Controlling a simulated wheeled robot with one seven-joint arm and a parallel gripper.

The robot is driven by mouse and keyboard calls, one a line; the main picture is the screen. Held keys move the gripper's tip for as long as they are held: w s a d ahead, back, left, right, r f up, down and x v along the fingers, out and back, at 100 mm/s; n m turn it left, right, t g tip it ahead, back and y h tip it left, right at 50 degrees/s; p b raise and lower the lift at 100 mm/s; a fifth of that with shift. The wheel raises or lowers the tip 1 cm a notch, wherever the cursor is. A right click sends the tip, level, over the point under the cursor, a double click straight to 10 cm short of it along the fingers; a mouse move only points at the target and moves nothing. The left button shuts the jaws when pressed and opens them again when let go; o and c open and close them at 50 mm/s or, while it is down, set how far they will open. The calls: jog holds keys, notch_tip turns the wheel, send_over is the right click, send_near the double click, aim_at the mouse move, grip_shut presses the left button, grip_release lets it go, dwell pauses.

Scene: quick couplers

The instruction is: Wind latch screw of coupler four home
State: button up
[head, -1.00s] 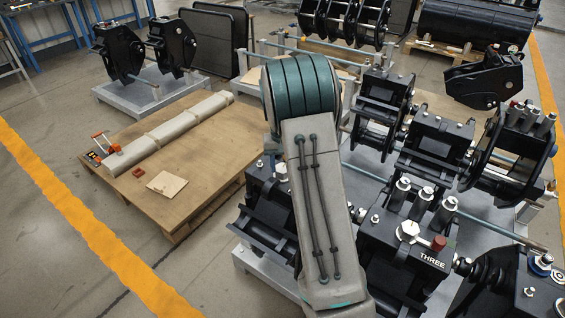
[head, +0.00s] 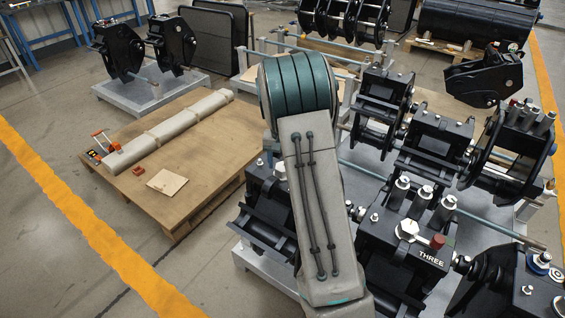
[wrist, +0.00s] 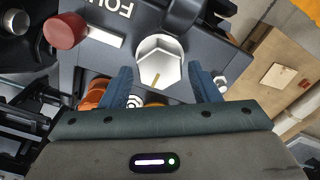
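In the wrist view, coupler four (wrist: 205,55) shows as a dark block with part of its upside-down label, "FOU". The latch screw (wrist: 158,62) is a large silver hex head with a thin yellowish line on its face. My gripper (wrist: 162,78) is open, with one blue finger on each side of the hex head in the picture. Gaps show between the fingers and the head; I cannot tell the height between them.
A red knob (wrist: 65,30) sits beside the label. A small bolt (wrist: 220,84) stands right of the right finger. Coupler three (head: 405,240) stands close to my arm's right. A low wooden pallet (head: 200,185) lies to the left, with open floor around it.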

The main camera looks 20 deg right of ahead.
jog(key=shift+o, duration=0.2)
notch_tip(320, 180, up, 14)
jog(key=shift+p, duration=0.4)
jog(key=shift+f, duration=0.15)
dwell(0.3)
